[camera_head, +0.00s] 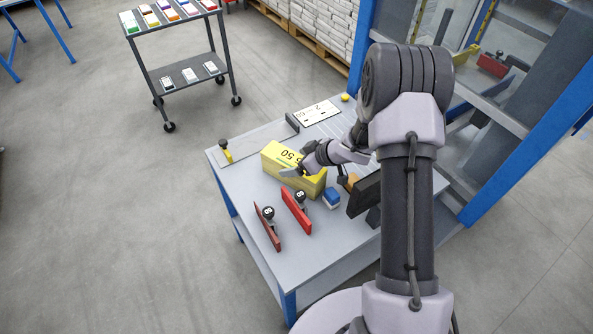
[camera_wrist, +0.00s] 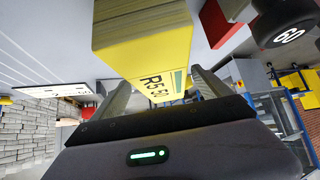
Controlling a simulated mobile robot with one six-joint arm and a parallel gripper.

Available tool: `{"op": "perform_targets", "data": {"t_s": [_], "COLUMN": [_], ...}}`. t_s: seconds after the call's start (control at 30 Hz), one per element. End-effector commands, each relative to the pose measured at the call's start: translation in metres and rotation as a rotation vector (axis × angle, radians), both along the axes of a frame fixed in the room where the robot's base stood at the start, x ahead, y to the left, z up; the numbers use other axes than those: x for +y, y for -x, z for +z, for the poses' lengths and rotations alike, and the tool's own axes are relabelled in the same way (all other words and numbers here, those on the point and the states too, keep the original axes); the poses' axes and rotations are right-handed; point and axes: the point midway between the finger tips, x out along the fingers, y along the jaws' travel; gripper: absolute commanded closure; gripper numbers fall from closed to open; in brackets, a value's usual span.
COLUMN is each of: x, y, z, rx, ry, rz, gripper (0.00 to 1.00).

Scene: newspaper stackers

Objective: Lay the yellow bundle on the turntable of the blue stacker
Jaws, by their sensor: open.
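The yellow bundle (camera_head: 279,158), a long block with black print on it, lies on the grey worktable. My gripper (camera_head: 300,166) is at the bundle's right part, with one finger visible against it in the head view. In the wrist view the yellow bundle (camera_wrist: 140,35) reaches between the two spread fingers of my gripper (camera_wrist: 162,85), which is open. I cannot tell whether the fingers touch it. The blue-framed stacker (camera_head: 363,48) stands at the right behind my arm. I cannot make out its turntable; my arm hides part of that area.
The worktable (camera_head: 330,245) also carries two red upright plates (camera_head: 296,211) (camera_head: 267,228) with black knobs, a small blue block (camera_head: 331,198), a white plate (camera_head: 319,113) and a dark upright panel (camera_head: 363,196). A grey cart (camera_head: 187,48) stands at the back left.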

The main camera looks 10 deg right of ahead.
Motion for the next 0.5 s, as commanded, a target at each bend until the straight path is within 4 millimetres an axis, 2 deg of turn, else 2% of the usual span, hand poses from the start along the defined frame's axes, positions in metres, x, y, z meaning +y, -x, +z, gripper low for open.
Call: {"op": "perform_targets", "data": {"t_s": [0.2,0.43,0.5], "x": [0.020,0.023,0.022], "y": [-0.019,-0.024,-0.024], "z": [-0.034,-0.034,-0.033], "rx": [-0.001,0.000,0.000], "ry": [0.001,0.001,0.001], "rz": [0.001,-0.002,-0.002], "gripper": [0.13,0.13,0.24]}}
